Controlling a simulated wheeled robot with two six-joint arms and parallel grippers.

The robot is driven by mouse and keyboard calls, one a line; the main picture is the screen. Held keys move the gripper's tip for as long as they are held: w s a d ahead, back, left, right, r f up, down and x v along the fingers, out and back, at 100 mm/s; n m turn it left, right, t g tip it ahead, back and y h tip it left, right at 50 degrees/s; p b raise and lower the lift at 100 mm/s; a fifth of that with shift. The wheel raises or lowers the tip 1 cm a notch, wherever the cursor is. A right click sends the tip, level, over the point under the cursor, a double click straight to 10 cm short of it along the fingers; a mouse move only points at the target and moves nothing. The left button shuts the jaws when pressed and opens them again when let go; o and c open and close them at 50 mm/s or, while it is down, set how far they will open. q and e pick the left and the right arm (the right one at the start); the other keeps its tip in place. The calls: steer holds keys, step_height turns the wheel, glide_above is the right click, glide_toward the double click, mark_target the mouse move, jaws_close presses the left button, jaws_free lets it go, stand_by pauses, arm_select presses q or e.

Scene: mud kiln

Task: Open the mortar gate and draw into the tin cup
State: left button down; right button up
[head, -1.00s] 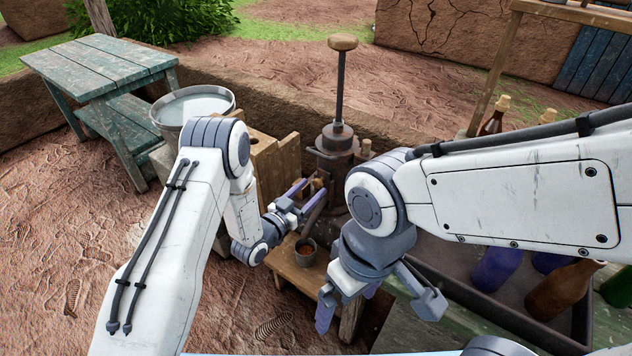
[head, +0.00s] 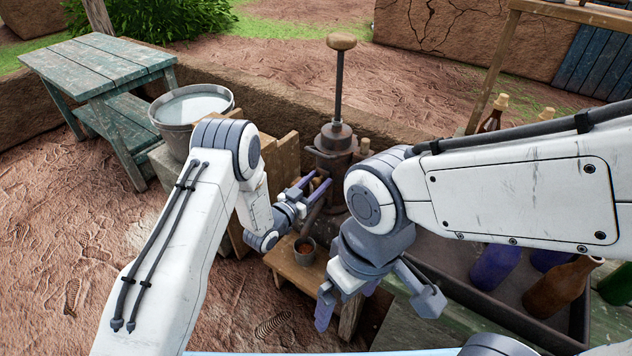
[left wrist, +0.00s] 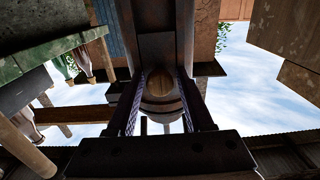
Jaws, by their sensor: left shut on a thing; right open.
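The iron mortar press (head: 335,145) stands upright behind the bench, with a tall rod and a wooden top knob. A sloping spout (head: 313,217) comes down from it. The tin cup (head: 304,250) stands upright on the small wooden bench (head: 288,268) near the spout's lower end, with reddish-brown stuff in it. My left gripper (head: 318,184) is at the press front, shut on a rounded wooden handle (left wrist: 161,100), seen between its fingers in the left wrist view. How far the gate is open is hidden. My right gripper (head: 378,303) is open and empty, right of the cup.
A bucket of pale liquid (head: 192,106) stands behind my left arm. A green table (head: 95,70) is at the far left. A tray (head: 475,300) with several bottles lies at the right under my right arm. Bare earth lies left of the bench.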

arm_select(q)
step_height(320, 180, down, 4)
steer(key=b, duration=0.3)
steer(key=shift+a, duration=0.1)
steer(key=c, duration=0.6)
jaws_free()
steer(key=shift+f, duration=0.1)
steer(key=shift+o, duration=0.2)
steer(key=v, duration=1)
steer(key=shift+s+b, duration=0.2)
steer(key=shift+b, duration=0.15)
steer(key=shift+a, duration=0.1)
